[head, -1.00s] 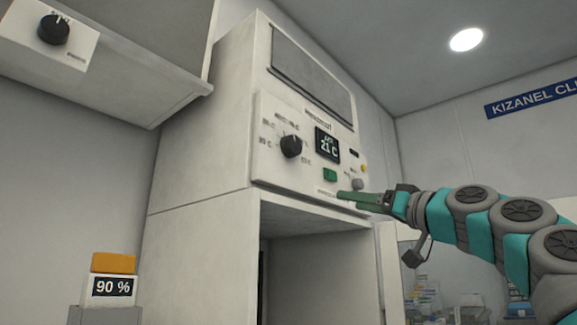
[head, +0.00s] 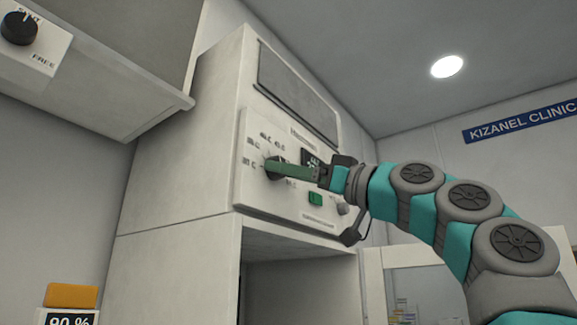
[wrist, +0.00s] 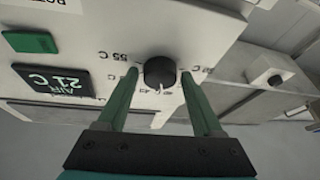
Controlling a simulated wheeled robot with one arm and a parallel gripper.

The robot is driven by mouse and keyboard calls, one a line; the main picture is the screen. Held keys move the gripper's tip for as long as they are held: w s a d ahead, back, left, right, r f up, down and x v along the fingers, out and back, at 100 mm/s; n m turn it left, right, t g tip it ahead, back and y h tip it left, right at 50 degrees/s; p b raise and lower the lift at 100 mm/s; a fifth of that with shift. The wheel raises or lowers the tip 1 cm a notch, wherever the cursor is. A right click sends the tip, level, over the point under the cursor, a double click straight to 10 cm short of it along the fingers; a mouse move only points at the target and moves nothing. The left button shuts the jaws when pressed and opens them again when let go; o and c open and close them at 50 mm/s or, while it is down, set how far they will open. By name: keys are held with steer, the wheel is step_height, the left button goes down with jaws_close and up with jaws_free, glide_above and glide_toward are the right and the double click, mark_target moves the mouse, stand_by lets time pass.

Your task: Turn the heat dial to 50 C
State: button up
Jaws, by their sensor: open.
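The black heat dial (wrist: 159,72) sits on a white control panel (head: 250,150) with temperature marks around it. In the wrist view it lies between the two green fingers of my gripper (wrist: 160,88), with a gap showing on each side. My gripper (head: 272,170) is open and empty, its tips at about the dial. In the head view the fingers cover most of the dial. The display (wrist: 52,82) reads 21 C and appears upside down in the wrist view. A label reading 55 C shows beside the dial.
A green button (head: 315,198) is below the display. Another black knob (head: 19,28) is on a separate unit at upper left. An open cavity lies under the panel. An orange-topped box (head: 71,296) reading 90 % stands at lower left.

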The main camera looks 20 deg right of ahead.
steer(key=shift+w+a, duration=0.1)
steer(key=shift+c, duration=0.4)
jaws_close()
steer(key=shift+r+m, duration=0.1)
steer(key=shift+m, duration=0.2)
steer(key=shift+s+a+r+m+t+h+p, duration=0.15)
steer(key=shift+m+t+h+p, duration=0.45)
steer(key=shift+m+h+p, duration=1.95)
steer(key=shift+s+a+r+m+t+h+b, duration=0.15)
steer(key=shift+m+t+h, duration=0.6)
steer(key=shift+m, duration=3.9)
steer(key=shift+s+a+m+t+h+p, duration=0.35)
steer(key=shift+m+h+p, duration=1.2)
steer(key=shift+m, duration=2.05)
steer(key=shift+w+h+b, duration=0.2)
steer(key=shift+h+b, duration=0.15)
steer(key=shift+b, duration=0.05)
